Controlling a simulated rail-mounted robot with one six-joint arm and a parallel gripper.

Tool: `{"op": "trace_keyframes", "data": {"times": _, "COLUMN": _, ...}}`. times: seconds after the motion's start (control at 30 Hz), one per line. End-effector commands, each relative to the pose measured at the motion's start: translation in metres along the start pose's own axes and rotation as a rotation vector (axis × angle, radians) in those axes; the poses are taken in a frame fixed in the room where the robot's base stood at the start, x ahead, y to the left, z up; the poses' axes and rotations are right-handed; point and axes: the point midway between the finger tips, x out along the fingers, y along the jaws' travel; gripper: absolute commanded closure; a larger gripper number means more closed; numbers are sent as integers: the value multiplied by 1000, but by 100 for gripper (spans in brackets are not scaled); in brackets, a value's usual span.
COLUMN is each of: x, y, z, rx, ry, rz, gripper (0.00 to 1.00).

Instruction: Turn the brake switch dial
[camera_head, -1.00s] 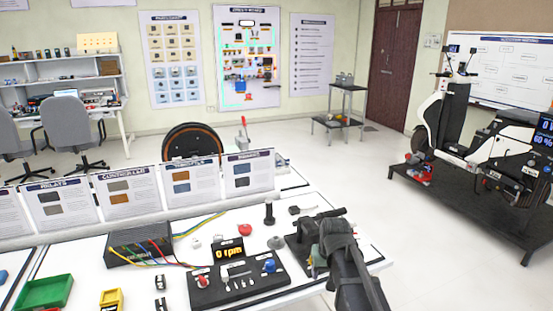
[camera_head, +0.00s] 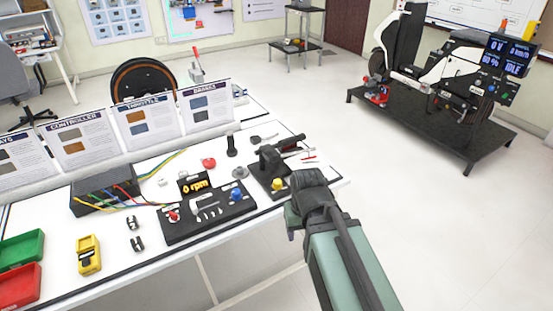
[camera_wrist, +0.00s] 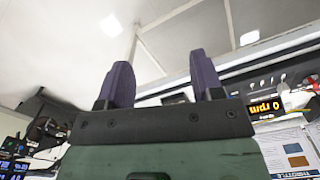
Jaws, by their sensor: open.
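A black brake unit (camera_head: 270,178) with a lever stands at the table's right end in the head view. It has a yellow knob (camera_head: 278,184) on its near side, which may be the brake switch dial; no label is readable. My arm reaches in from the lower right, its dark wrist just in front and to the right of the yellow knob, and hides part of the unit's near right side. In the wrist view my gripper (camera_wrist: 162,75) shows two purple fingers spread apart with nothing between them. The yellow knob is not clearly seen there.
Left of the brake unit sits a black panel (camera_head: 208,217) with an rpm display, a red knob (camera_head: 173,215) and a blue knob (camera_head: 236,195). A red button (camera_head: 208,163) and dark post (camera_head: 231,146) stand behind.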

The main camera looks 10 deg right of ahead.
Motion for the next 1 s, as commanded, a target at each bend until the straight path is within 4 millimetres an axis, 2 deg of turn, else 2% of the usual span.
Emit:
{"op": "trace_keyframes", "data": {"times": 0.07, "x": 5, "y": 0, "z": -1, "rx": 0, "ry": 0, "rz": 0, "gripper": 40}}
{"op": "trace_keyframes", "data": {"times": 0.13, "x": 14, "y": 1, "z": -28, "rx": 2, "ry": 2, "rz": -1, "gripper": 40}}
{"op": "trace_keyframes", "data": {"times": 0.17, "x": 19, "y": 1, "z": -49, "rx": 2, "ry": 11, "rz": -2, "gripper": 40}}
{"op": "trace_keyframes", "data": {"times": 0.27, "x": 32, "y": 1, "z": -150, "rx": -9, "ry": 109, "rz": -10, "gripper": 40}}
{"op": "trace_keyframes", "data": {"times": 0.3, "x": 34, "y": 1, "z": -190, "rx": -16, "ry": 164, "rz": -13, "gripper": 40}}
{"op": "trace_keyframes", "data": {"times": 0.4, "x": 30, "y": 1, "z": -264, "rx": -36, "ry": 293, "rz": -16, "gripper": 40}}
{"op": "trace_keyframes", "data": {"times": 0.43, "x": 27, "y": 1, "z": -277, "rx": -41, "ry": 326, "rz": -16, "gripper": 40}}
{"op": "trace_keyframes", "data": {"times": 0.47, "x": 24, "y": 0, "z": -285, "rx": -47, "ry": 356, "rz": -15, "gripper": 40}}
{"op": "trace_keyframes", "data": {"times": 0.67, "x": 25, "y": 0, "z": -285, "rx": -58, "ry": 397, "rz": -12, "gripper": 40}}
{"op": "trace_keyframes", "data": {"times": 0.77, "x": 37, "y": 0, "z": -289, "rx": -58, "ry": 396, "rz": -13, "gripper": 40}}
{"op": "trace_keyframes", "data": {"times": 1.0, "x": 92, "y": -1, "z": -309, "rx": -58, "ry": 396, "rz": -13, "gripper": 40}}
